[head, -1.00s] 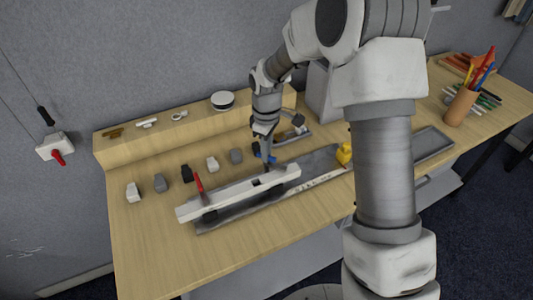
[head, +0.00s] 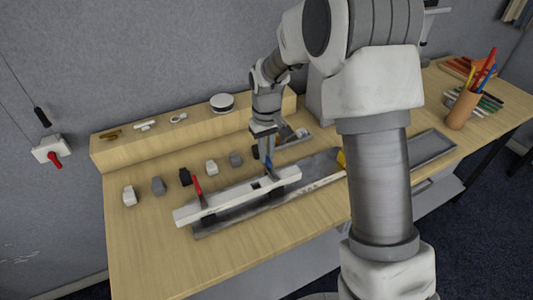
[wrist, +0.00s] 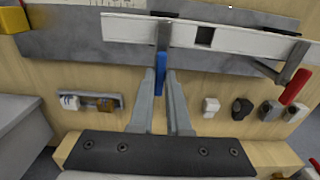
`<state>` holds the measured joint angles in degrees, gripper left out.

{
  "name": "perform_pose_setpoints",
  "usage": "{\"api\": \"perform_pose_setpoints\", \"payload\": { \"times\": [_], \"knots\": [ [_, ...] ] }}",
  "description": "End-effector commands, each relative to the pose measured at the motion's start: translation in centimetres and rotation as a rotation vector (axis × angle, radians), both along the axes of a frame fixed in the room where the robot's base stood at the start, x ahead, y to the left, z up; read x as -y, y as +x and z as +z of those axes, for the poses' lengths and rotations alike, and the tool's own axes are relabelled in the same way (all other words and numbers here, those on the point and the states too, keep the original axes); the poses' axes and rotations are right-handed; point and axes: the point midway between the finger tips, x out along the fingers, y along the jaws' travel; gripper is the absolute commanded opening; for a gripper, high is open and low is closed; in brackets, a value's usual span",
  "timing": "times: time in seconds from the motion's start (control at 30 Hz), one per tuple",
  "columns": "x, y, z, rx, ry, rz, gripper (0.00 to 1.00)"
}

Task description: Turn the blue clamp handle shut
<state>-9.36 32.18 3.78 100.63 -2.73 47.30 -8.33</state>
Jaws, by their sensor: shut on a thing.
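The blue clamp handle (wrist: 161,66) stands between my gripper's two fingertips (wrist: 160,76) in the wrist view, pointing from the white bar toward the palm. My gripper is shut on it. In the head view the blue handle (head: 269,162) shows as a small strip under my gripper (head: 266,158), at the right end of the white bar (head: 230,199). The clamp's jaw and base are mostly hidden. A second clamp with a red handle (head: 197,185) stands near the bar's left end; its red handle also shows in the wrist view (wrist: 296,87).
The white bar lies along a long grey plate (head: 318,170). Several small grey, black and white blocks (head: 158,186) stand behind it. A raised wooden shelf (head: 190,125) runs along the wall. A yellow object (head: 341,159) is partly behind my arm. The table's front left is clear.

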Motion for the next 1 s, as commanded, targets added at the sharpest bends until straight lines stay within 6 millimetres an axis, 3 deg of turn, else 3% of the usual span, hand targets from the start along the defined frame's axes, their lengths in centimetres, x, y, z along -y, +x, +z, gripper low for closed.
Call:
{"api": "perform_pose_setpoints", "payload": {
  "times": [0.5, 0.53, 0.67, 1.0],
  "knots": [
    [-0.03, 0.05, 0.11, 0.002, 0.001, -0.018, 0.0],
    [-0.03, 0.05, 0.11, 0.002, 0.001, -0.018, 0.2],
    [-0.03, 0.04, 0.09, 0.002, 0.001, -0.017, 0.44],
    [-0.02, 0.04, 0.26, 0.001, 0.0, -0.016, 0.45]
  ]
}}
